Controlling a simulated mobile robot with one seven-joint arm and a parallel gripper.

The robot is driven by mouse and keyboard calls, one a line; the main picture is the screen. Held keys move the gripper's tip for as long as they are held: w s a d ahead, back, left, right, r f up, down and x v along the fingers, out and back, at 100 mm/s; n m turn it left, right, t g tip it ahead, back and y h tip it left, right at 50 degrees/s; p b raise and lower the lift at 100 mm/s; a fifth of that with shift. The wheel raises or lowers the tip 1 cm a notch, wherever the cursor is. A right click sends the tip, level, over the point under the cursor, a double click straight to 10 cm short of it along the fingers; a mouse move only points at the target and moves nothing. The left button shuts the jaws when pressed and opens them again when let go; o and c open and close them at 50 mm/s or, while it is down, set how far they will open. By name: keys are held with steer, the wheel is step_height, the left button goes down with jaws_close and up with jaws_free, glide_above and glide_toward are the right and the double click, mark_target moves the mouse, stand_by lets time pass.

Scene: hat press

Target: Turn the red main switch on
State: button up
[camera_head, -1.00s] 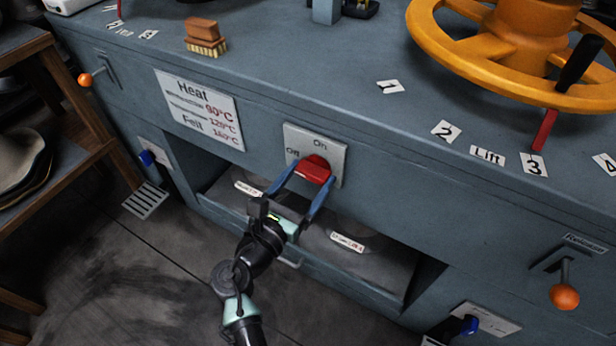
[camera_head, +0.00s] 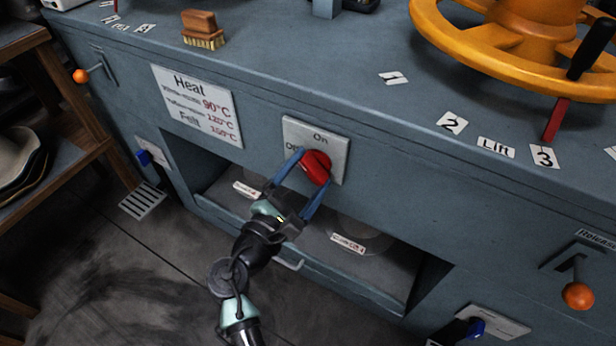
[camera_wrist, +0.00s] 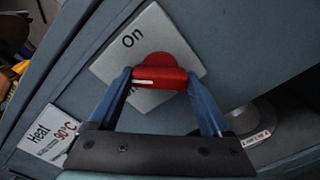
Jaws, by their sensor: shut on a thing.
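The red main switch (camera_head: 316,167) sits on a pale plate (camera_head: 332,139) on the front of the blue-grey press, with "On" at the top and "Off" at the left. My gripper (camera_head: 314,166) is shut on the switch's raised handle, one blue finger on each end. In the wrist view, the red switch (camera_wrist: 168,72) lies between the fingertips. The white mark on its handle points left, between the "On" lettering and the partly hidden "Off" lettering.
An open shelf recess lies below the switch. The heat sign (camera_head: 197,106) is left of it. A brush (camera_head: 203,30) and a yellow handwheel (camera_head: 440,40) are on top. An orange-knobbed lever (camera_head: 578,296) is at the lower right.

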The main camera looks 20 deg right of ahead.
steer(key=m+b, duration=0.1)
steer(key=m, duration=0.1)
steer(key=m+b, duration=0.1)
steer(key=m, duration=0.1)
steer(key=shift+f+m, duration=0.2)
steer(key=shift+m, duration=0.1)
steer(key=m+b, duration=0.3)
steer(key=m, duration=0.1)
steer(key=shift+r, duration=0.1)
steer(key=shift+m, duration=0.3)
steer(key=o, duration=1.2)
steer(key=shift+c, duration=0.2)
steer(key=shift+r, duration=0.1)
steer(key=shift+s+a, duration=0.1)
steer(key=p+v, duration=0.3)
steer(key=v, duration=0.9)
steer(key=shift+s+a, duration=0.3)
